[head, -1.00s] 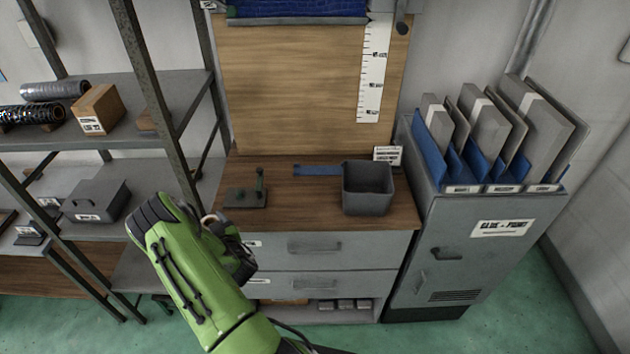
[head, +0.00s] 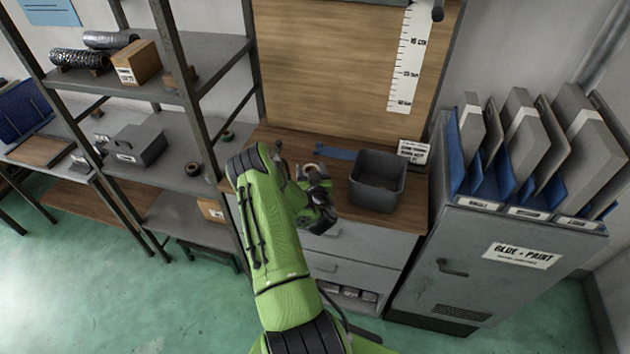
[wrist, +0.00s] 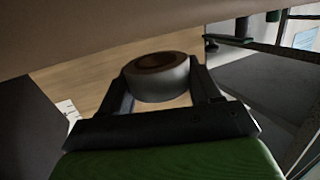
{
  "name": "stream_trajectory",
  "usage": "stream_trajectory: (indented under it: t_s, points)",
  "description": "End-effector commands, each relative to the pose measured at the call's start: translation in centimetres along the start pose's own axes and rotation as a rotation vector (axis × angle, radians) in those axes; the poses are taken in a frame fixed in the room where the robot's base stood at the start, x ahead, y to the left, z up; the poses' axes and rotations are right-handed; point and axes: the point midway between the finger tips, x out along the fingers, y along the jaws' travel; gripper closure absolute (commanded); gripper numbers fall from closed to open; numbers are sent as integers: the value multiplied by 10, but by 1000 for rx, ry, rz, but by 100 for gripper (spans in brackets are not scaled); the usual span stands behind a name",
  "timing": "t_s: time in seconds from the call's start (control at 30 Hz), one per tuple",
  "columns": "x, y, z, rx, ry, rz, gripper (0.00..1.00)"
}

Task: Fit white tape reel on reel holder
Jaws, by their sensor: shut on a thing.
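My gripper (head: 316,176) is at the end of my green arm, above the worktop and left of the grey bin. It is shut on the white tape reel, which shows in the wrist view (wrist: 158,78) between the two fingers as a pale ring with a brown core. In the head view only a small part of the reel (head: 310,167) shows at the gripper. The reel holder is mostly hidden behind my arm; a thin upright that looks like its post (head: 279,147) shows just above the arm. Whether the reel touches the holder cannot be told.
A metal shelf (head: 185,130) stands close on the left. The glue and paint cabinet (head: 500,260) is at the right.

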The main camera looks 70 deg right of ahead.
Motion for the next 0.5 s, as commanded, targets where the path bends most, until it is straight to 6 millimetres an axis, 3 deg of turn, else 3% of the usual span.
stream_trajectory:
  t_s: [0.03,0.13,0.5]
  points:
    - [2,1,14,4,0,3,67]
    - [4,0,28,3,0,1,67]
    - [5,0,33,-1,1,-1,67]
